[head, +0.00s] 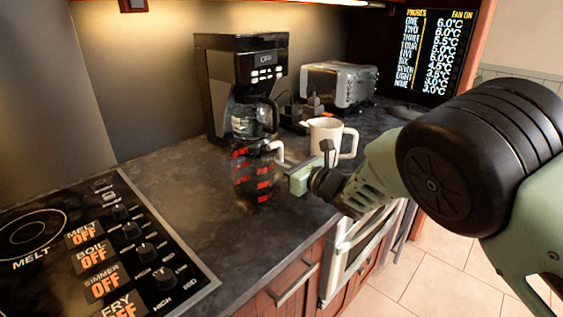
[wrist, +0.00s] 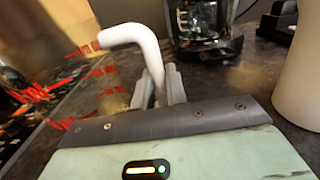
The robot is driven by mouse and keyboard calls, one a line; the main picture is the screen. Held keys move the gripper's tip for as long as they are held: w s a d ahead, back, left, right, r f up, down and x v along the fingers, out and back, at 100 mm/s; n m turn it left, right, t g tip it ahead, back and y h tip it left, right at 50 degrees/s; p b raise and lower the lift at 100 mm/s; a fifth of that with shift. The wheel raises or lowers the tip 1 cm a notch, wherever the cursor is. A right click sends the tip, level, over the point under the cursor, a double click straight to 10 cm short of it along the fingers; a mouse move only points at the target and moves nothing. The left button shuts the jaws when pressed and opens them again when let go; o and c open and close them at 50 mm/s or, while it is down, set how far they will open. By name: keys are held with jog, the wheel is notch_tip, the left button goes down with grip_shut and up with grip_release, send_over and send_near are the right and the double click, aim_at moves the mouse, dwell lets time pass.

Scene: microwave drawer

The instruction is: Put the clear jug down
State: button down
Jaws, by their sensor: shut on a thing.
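The clear jug (head: 256,172) has red markings and a whitish handle. In the head view it is upright at the counter, in front of the coffee maker; I cannot tell whether its base touches the surface. My gripper (head: 290,178) comes from the right and is shut on the jug's handle. In the wrist view the fingers (wrist: 160,88) close around the lower part of the white handle (wrist: 135,38), and the jug's clear wall with red marks (wrist: 60,95) fills the left side. The jug's far side is hidden.
A coffee maker (head: 242,75) stands behind the jug. A white mug (head: 325,135) stands close to my gripper, and a toaster (head: 340,84) is farther back. A stovetop (head: 95,250) lies at left. Bare counter (head: 185,190) lies between stovetop and jug.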

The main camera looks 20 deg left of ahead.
jog(key=c, duration=1.4)
grip_release()
jog(key=shift+c, duration=0.2)
jog(key=b+v, duration=0.2)
jog(key=v, duration=0.9)
jog(key=shift+s+d, duration=0.15)
jog(key=shift+d, duration=0.2)
jog(key=shift+s+d, duration=0.1)
